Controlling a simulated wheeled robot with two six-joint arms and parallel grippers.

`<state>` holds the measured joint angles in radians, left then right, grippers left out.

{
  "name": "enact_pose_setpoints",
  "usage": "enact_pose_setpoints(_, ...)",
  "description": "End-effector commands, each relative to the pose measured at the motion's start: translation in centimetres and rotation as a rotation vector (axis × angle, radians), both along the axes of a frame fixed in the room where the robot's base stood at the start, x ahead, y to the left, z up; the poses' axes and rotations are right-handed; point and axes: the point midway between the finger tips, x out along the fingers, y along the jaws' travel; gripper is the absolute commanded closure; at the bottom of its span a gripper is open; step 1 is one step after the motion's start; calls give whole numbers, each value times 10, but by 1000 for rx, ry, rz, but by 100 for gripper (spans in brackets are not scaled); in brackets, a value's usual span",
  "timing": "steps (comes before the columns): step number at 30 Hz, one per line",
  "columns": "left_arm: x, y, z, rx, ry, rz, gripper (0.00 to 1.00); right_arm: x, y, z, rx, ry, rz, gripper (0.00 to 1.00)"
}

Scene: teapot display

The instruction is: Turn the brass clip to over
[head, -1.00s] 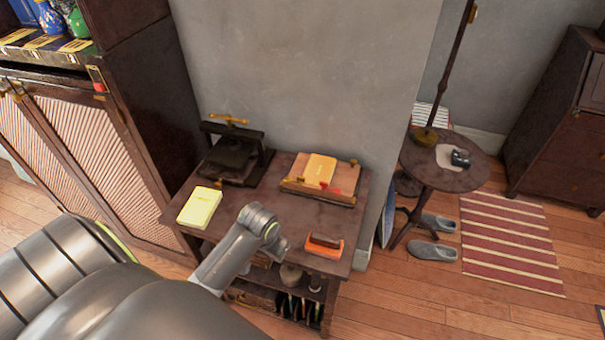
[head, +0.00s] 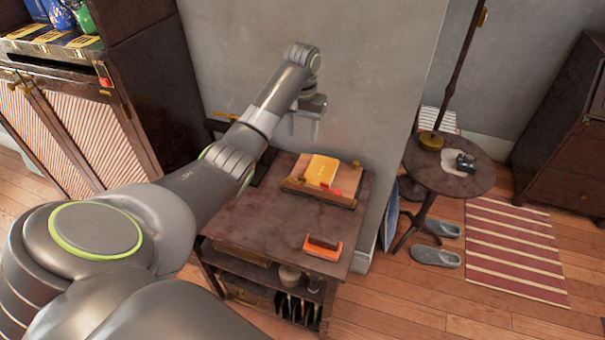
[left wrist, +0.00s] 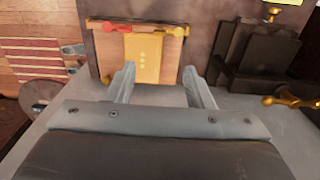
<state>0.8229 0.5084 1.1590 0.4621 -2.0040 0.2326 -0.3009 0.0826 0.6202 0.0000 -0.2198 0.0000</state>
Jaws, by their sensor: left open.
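A wooden board (head: 342,199) lies at the back of the small dark table with a yellow booklet (head: 322,170) on it. A small brass clip (head: 299,179) is at its front left edge; in the left wrist view the brass clip (left wrist: 178,31) shows at the board's upper right. A red clip (head: 337,191) sits on the front edge further right, also seen in the left wrist view (left wrist: 108,27). My left gripper (head: 304,128) is open and empty, pointing down above and behind the board near the wall. Its fingers (left wrist: 158,72) show apart. My right gripper is out of view.
An orange-and-dark block (head: 323,248) stands on the table's front right. A dark press (left wrist: 262,62) with a brass handle (left wrist: 292,101) stands beside the board, mostly behind my arm in the head view. The grey wall (head: 375,100) is close behind. A round side table (head: 470,185) stands right.

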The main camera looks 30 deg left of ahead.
Motion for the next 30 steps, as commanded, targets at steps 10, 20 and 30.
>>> enact_pose_setpoints(10,2,1,-20,-4,3,5,53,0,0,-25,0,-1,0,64)
enact_pose_setpoints(20,2,0,-58,-4,2,4,53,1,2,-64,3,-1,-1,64)
enact_pose_setpoints(30,1,0,-125,-6,7,5,53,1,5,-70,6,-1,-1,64)
